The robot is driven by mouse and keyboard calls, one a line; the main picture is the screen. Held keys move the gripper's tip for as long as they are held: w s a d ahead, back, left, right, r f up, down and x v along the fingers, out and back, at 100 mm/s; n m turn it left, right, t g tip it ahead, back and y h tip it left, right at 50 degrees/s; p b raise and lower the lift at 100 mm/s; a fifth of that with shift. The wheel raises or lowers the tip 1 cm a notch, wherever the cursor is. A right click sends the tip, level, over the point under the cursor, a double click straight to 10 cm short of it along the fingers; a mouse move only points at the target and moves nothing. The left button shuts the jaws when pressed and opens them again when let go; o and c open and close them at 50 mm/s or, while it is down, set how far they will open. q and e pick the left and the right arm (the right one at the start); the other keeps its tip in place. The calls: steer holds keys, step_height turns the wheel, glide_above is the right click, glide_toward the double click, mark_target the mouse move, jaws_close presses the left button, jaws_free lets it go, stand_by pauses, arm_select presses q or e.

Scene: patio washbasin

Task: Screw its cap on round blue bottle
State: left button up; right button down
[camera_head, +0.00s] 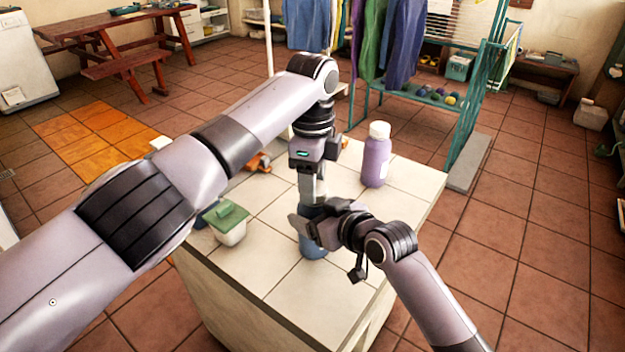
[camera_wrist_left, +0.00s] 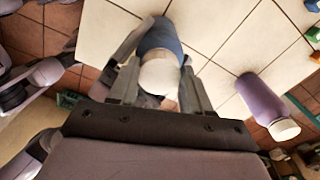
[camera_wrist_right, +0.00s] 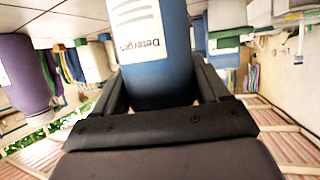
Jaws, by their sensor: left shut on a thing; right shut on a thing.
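The round blue bottle (camera_head: 312,246) stands upright near the front of the tiled counter (camera_head: 350,262). In the right wrist view the blue bottle (camera_wrist_right: 160,75) shows a white label, and my right gripper (camera_wrist_right: 160,85) is shut around its side. A white cap (camera_wrist_left: 160,75) is between the fingers of my left gripper (camera_wrist_left: 160,90), which is shut on it from above. The cap lines up over the blue bottle (camera_wrist_left: 160,38) in the left wrist view; whether it is seated on the neck cannot be told. In the head view, the grippers hide the bottle's top and the cap.
A purple bottle with a white cap (camera_head: 376,160) stands behind to the right on the counter. A white tub with a green lid (camera_head: 230,224) is to the left. An orange object (camera_head: 259,162) lies further back. The counter's front right is mostly clear.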

arm_select(q)
steer(key=m, duration=0.6)
steer(key=shift+w+d, duration=0.1)
steer(key=m, duration=0.5)
steer(key=shift+d, duration=0.1)
steer(key=m, duration=0.4)
steer(key=shift+d+m, duration=0.1)
steer(key=shift+m, duration=0.2)
steer(key=m, duration=0.3)
steer(key=shift+r, duration=0.1)
steer(key=shift+m, duration=0.9)
steer(key=o, duration=1)
steer(key=shift+d, duration=0.1)
